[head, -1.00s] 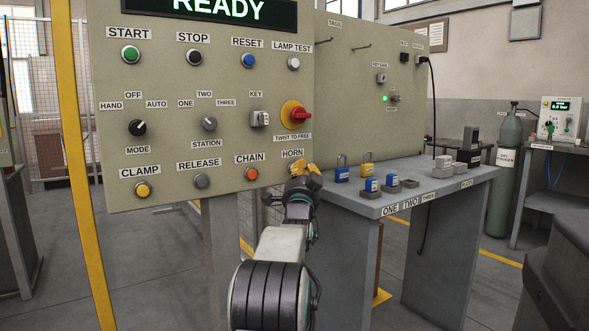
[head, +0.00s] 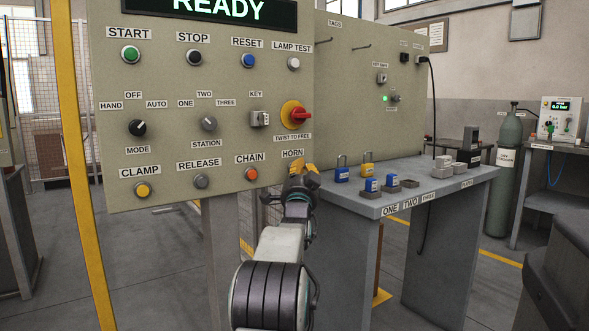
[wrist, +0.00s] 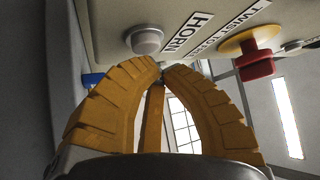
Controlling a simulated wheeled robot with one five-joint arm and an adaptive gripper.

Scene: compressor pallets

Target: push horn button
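The horn button is a pale grey round cap (wrist: 145,41) beside the HORN label (wrist: 187,32) in the wrist view. In the head view the HORN label (head: 293,153) shows on the panel's lower right, and my gripper hides the button below it. My gripper (head: 304,168) has yellow fingers and is at the panel's lower right corner. In the wrist view its fingertips (wrist: 162,69) meet with nothing between them. They are just below the button in the picture, with a small gap visible.
A red twist knob on a yellow base (head: 297,115) sits above the HORN label. The orange CHAIN button (head: 250,174) is to the left. A grey bench (head: 430,190) with blue and yellow padlocks stands close on the right.

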